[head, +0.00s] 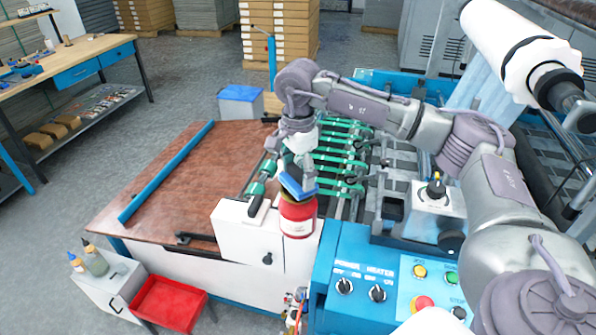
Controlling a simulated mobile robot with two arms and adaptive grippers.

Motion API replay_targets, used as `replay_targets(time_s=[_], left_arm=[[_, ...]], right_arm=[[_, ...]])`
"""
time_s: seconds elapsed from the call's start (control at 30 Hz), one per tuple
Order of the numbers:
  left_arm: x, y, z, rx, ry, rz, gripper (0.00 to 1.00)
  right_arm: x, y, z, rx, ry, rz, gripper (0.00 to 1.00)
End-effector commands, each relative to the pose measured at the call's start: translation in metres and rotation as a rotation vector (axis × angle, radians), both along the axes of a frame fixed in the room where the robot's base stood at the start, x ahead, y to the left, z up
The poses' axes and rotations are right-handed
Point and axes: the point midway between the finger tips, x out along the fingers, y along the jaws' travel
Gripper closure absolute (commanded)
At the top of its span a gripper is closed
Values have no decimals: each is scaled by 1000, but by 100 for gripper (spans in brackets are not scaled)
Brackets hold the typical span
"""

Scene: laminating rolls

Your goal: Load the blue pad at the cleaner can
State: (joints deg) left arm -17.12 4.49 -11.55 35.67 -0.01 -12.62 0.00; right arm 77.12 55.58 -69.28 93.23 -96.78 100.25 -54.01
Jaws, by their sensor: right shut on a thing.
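My right gripper (299,169) points down and is shut on the blue pad (301,192), which is tilted and has a dark part beside the blue. The pad is right over the top of the red cleaner can (298,218). I cannot tell from this angle whether the pad touches the can's top or is slightly above it. The can has a pale label and stands upright on the white housing at the front of the machine. The gripper and pad hide part of the can's top. My left gripper is not in view.
A blue control panel (385,290) with knobs and buttons is right of the can. Green-banded rollers (340,160) lie behind it. The brown table (160,190) is mostly bare, with a blue bar (165,172) along it. A red tray (170,303) and bottles (95,260) are at lower left.

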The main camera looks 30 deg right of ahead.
Motion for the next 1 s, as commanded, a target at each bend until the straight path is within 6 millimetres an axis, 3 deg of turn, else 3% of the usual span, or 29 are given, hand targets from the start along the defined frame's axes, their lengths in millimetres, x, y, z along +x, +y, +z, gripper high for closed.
replay_targets(time_s=[1.0], left_arm=[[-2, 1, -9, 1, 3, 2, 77]], right_arm=[[0, 0, -10, 0, 0, 0, 56]])
